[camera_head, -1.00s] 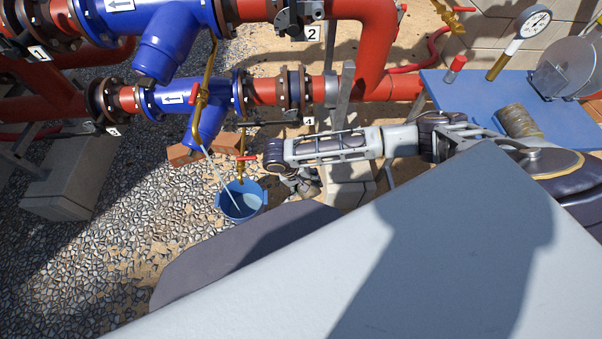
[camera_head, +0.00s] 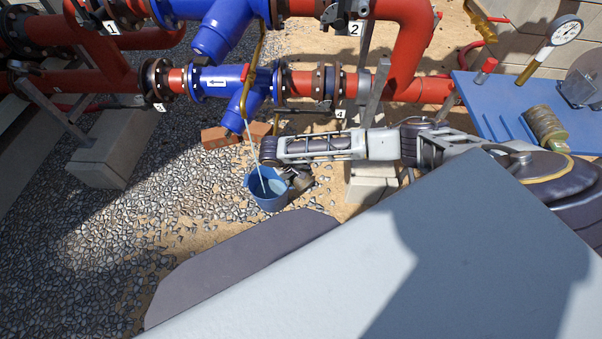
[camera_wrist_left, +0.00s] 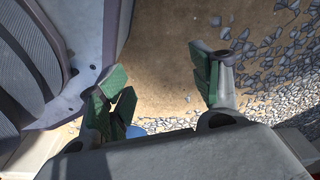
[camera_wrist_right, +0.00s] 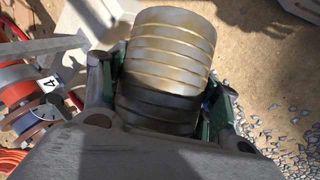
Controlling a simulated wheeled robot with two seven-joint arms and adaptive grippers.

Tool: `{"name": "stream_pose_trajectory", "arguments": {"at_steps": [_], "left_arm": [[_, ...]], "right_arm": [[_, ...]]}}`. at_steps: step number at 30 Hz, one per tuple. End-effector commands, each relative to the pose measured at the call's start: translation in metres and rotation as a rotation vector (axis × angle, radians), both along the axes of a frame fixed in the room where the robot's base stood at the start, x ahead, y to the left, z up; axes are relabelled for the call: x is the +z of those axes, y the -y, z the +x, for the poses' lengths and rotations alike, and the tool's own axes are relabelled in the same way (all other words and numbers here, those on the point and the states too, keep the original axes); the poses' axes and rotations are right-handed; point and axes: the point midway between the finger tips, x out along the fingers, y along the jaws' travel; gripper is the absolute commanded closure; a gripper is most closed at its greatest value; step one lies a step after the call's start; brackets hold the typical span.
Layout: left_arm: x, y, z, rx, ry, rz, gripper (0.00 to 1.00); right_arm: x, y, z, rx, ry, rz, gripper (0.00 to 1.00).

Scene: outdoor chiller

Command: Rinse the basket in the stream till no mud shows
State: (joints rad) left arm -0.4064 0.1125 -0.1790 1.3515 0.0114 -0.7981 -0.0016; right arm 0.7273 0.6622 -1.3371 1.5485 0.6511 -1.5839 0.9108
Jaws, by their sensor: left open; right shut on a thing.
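The basket (camera_wrist_right: 168,60), a ribbed metal cylinder with brownish-tan streaks, sits between the fingers of my right gripper (camera_wrist_right: 165,92) in the right wrist view. Its lower part is in shade, so mud there is hard to judge. In the head view my right gripper (camera_head: 296,180) is small, partly hidden under its own wrist, just right of the blue bucket (camera_head: 270,199). A thin water stream (camera_head: 256,157) falls from a brass pipe (camera_head: 250,85) into the bucket, left of the gripper. My left gripper (camera_wrist_left: 158,68) is open and empty above sandy ground.
Red and blue pipes (camera_head: 225,82) run behind the bucket, beside bricks (camera_head: 222,137) and a concrete block (camera_head: 112,150). Gravel (camera_head: 110,230) left of the bucket is clear.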

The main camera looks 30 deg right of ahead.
Motion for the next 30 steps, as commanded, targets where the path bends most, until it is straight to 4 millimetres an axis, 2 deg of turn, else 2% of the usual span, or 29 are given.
{"name": "stream_pose_trajectory", "arguments": {"at_steps": [16, 30], "left_arm": [[-0.001, 0.002, 0.01, 0.002, 0.058, -0.011, 0.36], [0.0, 0.003, 0.014, 0.004, 0.076, -0.015, 0.36]], "right_arm": [[-0.004, -0.009, 0.027, 0.177, 0.001, 0.0, 0.97], [-0.005, -0.013, 0.03, 0.268, 0.0, -0.001, 0.97]]}}
